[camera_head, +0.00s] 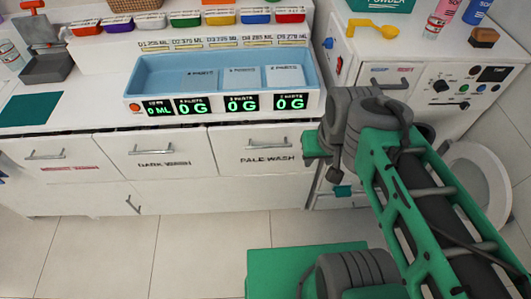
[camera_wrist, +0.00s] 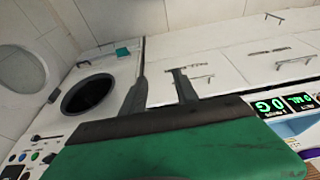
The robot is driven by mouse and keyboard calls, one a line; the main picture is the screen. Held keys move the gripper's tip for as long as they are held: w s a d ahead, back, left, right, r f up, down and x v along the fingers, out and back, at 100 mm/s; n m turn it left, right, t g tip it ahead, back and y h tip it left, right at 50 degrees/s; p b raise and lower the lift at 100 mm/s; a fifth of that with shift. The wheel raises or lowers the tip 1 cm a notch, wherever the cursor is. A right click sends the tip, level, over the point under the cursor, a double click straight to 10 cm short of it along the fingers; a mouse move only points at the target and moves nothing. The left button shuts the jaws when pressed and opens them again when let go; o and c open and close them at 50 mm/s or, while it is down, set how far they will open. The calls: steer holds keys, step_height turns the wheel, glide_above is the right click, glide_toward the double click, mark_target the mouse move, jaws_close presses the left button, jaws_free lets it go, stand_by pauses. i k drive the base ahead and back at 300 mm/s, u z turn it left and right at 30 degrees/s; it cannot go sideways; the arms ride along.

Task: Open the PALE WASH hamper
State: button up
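The PALE WASH hamper (camera_head: 236,159) is the right one of the white fronts under the counter. Its front looks shut, flush with its neighbours, with a grey bar handle (camera_head: 267,143) above the black label. My gripper (camera_wrist: 158,74) is open and empty in the wrist view, its two dark fingers spread apart. It points at the right edge of the hamper front, where the label and handle (camera_wrist: 200,78) show close to the right finger. I cannot tell how far the fingers are from the front. In the head view my wrist hides most of the fingers.
The DARK WASH front (camera_head: 165,152) and a red-labelled front (camera_head: 58,156) are to the left, both shut. A white machine with an open round door (camera_head: 480,180) stands at the right. A blue tray (camera_head: 150,80) with displays sits on the counter. The tiled floor before the hampers is clear.

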mark_target(267, 146)
steer(key=z, duration=0.15)
steer(key=k, duration=0.65)
steer(key=u, duration=1.35)
steer(key=i, duration=0.5)
steer(key=z, duration=0.05)
